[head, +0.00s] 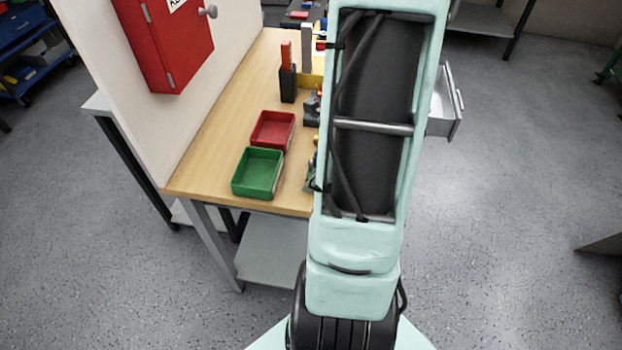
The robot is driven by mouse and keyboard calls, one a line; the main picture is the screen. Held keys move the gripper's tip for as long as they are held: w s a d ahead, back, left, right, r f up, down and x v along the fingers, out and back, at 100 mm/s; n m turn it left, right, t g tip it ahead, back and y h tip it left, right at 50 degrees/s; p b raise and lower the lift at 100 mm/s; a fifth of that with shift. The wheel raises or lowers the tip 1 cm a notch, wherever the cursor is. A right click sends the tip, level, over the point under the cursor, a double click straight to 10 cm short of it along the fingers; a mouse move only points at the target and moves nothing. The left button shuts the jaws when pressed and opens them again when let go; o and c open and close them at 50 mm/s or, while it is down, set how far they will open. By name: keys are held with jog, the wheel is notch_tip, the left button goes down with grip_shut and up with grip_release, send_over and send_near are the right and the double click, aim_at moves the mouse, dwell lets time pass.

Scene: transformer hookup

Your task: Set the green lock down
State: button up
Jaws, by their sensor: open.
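I cannot make out the green lock in the head view. My own pale green arm stands upright across the middle of the picture and covers much of the workbench (215,150). My gripper does not show. Small parts peek out at the arm's left edge near the bench's front, too covered to name.
A green tray (258,173) and a red tray (272,130) stand near the bench's front left. A black holder (288,84) with a red-topped piece is behind them. A red cabinet (178,40) hangs on the white panel at left. An open drawer (446,100) juts out at right.

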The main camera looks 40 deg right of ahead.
jog(key=shift+x, duration=0.95)
jog(key=shift+r, duration=0.1)
jog(key=shift+c, duration=0.3)
grip_shut()
jog(key=shift+r, duration=0.1)
